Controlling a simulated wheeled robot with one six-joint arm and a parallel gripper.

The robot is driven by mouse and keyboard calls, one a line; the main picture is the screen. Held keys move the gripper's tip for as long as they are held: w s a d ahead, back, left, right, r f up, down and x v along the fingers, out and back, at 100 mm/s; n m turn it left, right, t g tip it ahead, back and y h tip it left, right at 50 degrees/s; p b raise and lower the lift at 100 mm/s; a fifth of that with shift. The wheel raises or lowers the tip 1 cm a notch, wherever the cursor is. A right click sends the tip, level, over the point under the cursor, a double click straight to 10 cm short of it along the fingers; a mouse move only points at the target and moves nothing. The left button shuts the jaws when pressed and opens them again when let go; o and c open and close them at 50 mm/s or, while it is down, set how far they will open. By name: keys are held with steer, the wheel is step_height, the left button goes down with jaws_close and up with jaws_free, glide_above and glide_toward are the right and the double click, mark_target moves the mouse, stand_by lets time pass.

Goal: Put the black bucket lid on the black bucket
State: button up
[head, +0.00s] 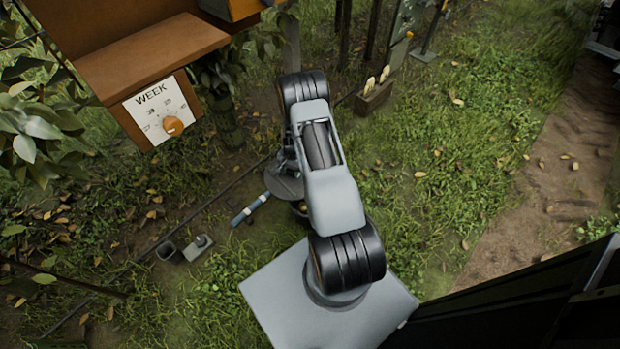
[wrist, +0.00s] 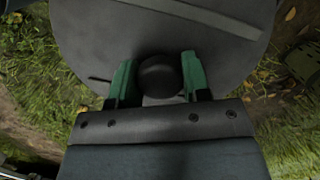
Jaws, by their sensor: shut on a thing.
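The black bucket lid is a dark grey disc that fills much of the wrist view (wrist: 90,45), with a round black knob (wrist: 160,76) on it. My gripper (wrist: 158,66) has its two green fingers on either side of the knob, shut on it. In the head view the lid (head: 279,184) shows left of my arm, which hides part of it. The black bucket (head: 299,209) seems to show as a dark rim just below the lid, mostly hidden by my arm and the lid. I cannot tell whether lid and bucket touch.
A blue and white cylinder (head: 249,210) lies on the ground left of the lid. A wooden box (head: 375,97) stands behind. A wooden structure with a WEEK dial (head: 160,111) overhangs upper left. Grass at right is open.

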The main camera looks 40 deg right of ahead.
steer(key=s+d+f+m+p, duration=0.1)
steer(key=s+d+f+m, duration=0.4)
steer(key=shift+d+f, duration=0.1)
steer(key=shift+f, duration=0.1)
steer(key=shift+s+d+f+m, duration=0.15)
steer(key=shift+s+f+m, duration=0.1)
steer(key=shift+f+m, duration=0.15)
step_height(320, 180, down, 6)
steer(key=b, duration=0.5)
steer(key=shift+f+b, duration=0.15)
steer(key=shift+b, duration=0.15)
steer(key=o, duration=1.1)
steer(key=shift+c, duration=0.2)
steer(key=shift+r+p, duration=2.2)
steer(key=shift+r, duration=0.85)
